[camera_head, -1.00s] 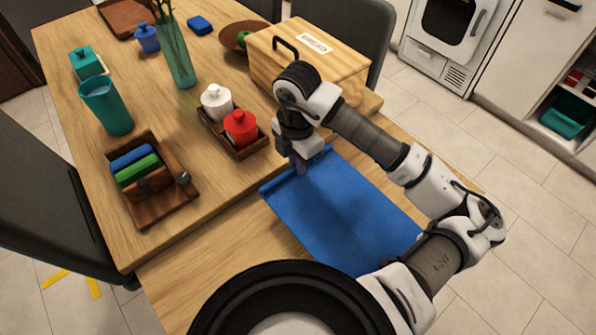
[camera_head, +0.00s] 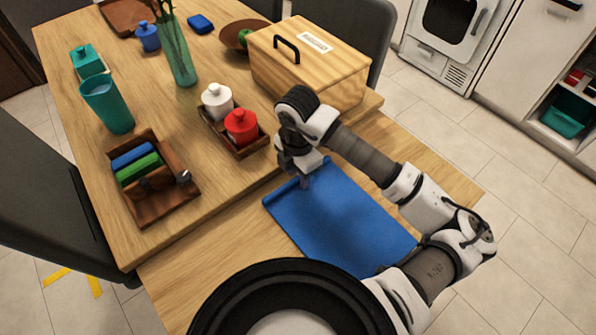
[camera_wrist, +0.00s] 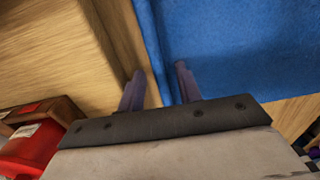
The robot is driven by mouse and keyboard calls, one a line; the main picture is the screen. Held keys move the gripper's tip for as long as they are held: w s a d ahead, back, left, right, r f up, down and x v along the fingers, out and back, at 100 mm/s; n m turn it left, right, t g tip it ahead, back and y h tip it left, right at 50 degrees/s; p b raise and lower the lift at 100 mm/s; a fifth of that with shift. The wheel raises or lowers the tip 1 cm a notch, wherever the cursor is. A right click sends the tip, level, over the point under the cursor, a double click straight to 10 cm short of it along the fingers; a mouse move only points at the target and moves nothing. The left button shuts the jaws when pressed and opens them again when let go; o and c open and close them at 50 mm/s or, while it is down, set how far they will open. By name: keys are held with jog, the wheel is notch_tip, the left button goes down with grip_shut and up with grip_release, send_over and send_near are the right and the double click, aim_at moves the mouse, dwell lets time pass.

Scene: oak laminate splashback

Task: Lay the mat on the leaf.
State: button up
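The blue mat (camera_head: 345,220) lies spread out over the wooden leaf (camera_head: 195,265), with bare leaf on its left and right. Its far edge has a raised, hem-like strip, also seen in the wrist view (camera_wrist: 235,45). My gripper (camera_head: 304,178) is low over this far edge. In the wrist view my gripper (camera_wrist: 159,70) has its two fingers apart, one on each side of the strip. Bare wood shows between the left finger and the strip, and blue between the strip and the right finger. The mat's near corner is partly hidden by my arm and body.
The main tabletop (camera_head: 210,175) borders the leaf beyond the mat. A wooden box (camera_head: 310,65) with a black handle stands near my arm. A tray (camera_head: 252,148) holds a white and a red jar (camera_head: 241,127). A brown caddy (camera_head: 160,205) sits at left.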

jog(key=shift+r, duration=0.15)
notch_tip(320, 180, up, 12)
jog(key=b, duration=0.1)
dwell(0.5)
dwell(0.5)
